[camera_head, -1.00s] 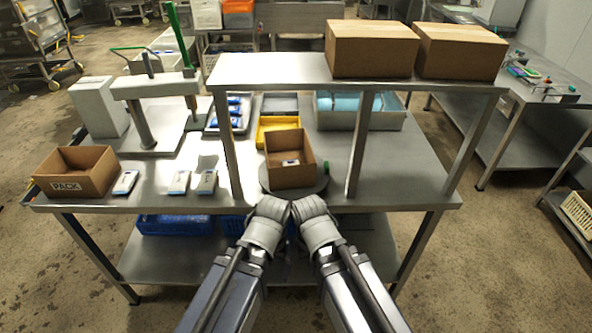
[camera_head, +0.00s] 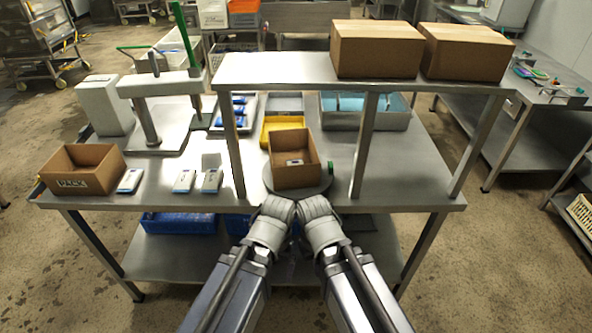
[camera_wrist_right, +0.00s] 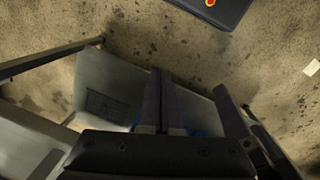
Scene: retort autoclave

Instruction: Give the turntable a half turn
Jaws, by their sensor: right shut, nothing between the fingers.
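The turntable (camera_head: 322,189) is a round grey disc on the bench top near its front edge. An open cardboard box (camera_head: 295,179) stands on it with a small white-and-dark pack (camera_head: 294,162) inside. A green knob (camera_head: 330,167) shows at the disc's right rim. Both my wrists are close together just in front of the turntable in the head view, and they hide their fingers. My right gripper (camera_wrist_right: 161,75) shows in the right wrist view with its two dark fingers together, holding nothing. My left gripper's fingers are not identifiable in either view.
A raised shelf (camera_head: 280,70) with two closed cartons (camera_head: 375,50) spans the bench above the turntable; its legs stand on both sides. A PACK box (camera_head: 82,183) and several small packs are at left. Yellow (camera_head: 283,127) and blue-filled trays stand behind.

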